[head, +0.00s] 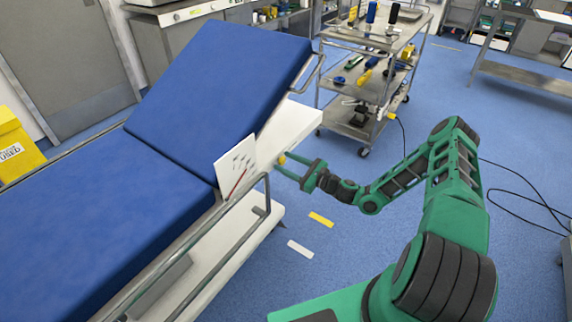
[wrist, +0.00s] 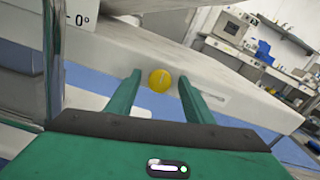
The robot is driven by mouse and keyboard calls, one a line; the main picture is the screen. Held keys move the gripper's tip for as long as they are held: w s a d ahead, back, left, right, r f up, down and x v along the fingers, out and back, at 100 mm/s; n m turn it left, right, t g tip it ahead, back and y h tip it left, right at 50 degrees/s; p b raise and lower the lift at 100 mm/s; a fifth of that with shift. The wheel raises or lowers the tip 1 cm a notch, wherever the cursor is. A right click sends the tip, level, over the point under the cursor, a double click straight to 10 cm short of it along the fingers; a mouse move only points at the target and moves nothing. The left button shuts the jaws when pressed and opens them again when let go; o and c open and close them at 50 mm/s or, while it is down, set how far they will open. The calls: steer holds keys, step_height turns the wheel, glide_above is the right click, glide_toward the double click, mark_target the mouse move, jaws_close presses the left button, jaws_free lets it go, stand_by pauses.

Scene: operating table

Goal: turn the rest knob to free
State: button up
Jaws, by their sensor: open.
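The rest knob (wrist: 160,79) is a small yellow ball on the side of the white bed frame. In the head view the yellow knob (head: 282,159) shows right at the tips of my gripper (head: 288,165). My gripper is open, with its two green fingers pointing at the frame. In the wrist view the knob appears between the two fingertips, with a gap on each side. I cannot tell how deep it lies between them. A white dial plate (head: 235,168) with small marks and a red pointer stands left of the knob. Its "0°" mark shows in the wrist view (wrist: 80,19).
The blue operating table (head: 215,80) has its back section tilted up. A metal side rail (head: 200,235) runs along the near edge. A steel trolley (head: 365,105) with tools stands behind. Open blue floor lies right of the table, with yellow and white floor markings.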

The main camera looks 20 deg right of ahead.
steer(key=shift+c, duration=0.3)
steer(key=c, duration=1)
